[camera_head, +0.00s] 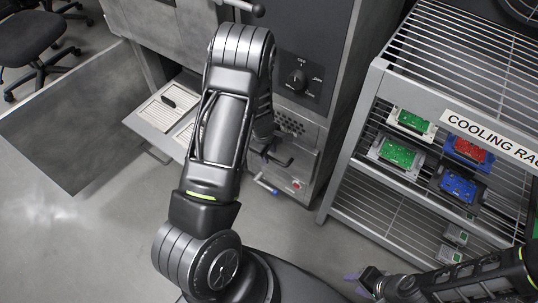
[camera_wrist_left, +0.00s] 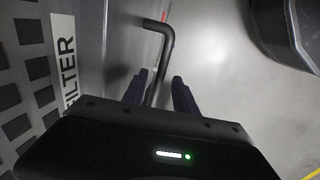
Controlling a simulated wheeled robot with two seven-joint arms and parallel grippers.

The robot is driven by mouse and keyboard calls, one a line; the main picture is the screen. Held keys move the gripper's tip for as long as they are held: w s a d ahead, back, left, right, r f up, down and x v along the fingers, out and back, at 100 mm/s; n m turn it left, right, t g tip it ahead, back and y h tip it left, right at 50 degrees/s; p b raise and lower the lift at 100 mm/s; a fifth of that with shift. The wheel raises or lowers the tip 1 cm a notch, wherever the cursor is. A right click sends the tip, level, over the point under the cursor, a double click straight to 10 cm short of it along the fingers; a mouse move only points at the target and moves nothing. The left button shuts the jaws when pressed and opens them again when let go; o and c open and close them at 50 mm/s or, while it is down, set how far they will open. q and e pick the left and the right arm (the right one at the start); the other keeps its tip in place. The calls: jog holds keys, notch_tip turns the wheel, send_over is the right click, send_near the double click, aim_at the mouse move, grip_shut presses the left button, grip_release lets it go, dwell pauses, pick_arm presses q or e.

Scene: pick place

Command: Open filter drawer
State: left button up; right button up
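The filter drawer's dark bent handle (camera_wrist_left: 168,38) sticks out from a grey front with a white "FILTER" label (camera_wrist_left: 65,58) in the left wrist view. My left gripper (camera_wrist_left: 158,82) has its two dark fingers on either side of the handle bar, with a small gap visible on the right side, so it looks open around the bar. In the head view, my left gripper (camera_head: 268,172) is at the lower front of the grey machine, mostly hidden by my own arm. My right gripper (camera_head: 358,279) is low at the bottom right, away from the machine; its finger opening is unclear.
A cooling rack (camera_head: 370,92) with several green, red and blue boards stands on the right. A dark knob (camera_head: 297,80) is on the machine panel above. A tray (camera_head: 160,108) juts out on the left. An office chair (camera_head: 30,40) is far left. Open floor lies at lower left.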

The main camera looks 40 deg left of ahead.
pick_arm(q)
jog(key=shift+w+f, duration=0.1)
jog(key=shift+f, duration=0.35)
jog(key=shift+c, duration=0.3)
grip_shut()
dwell(0.9)
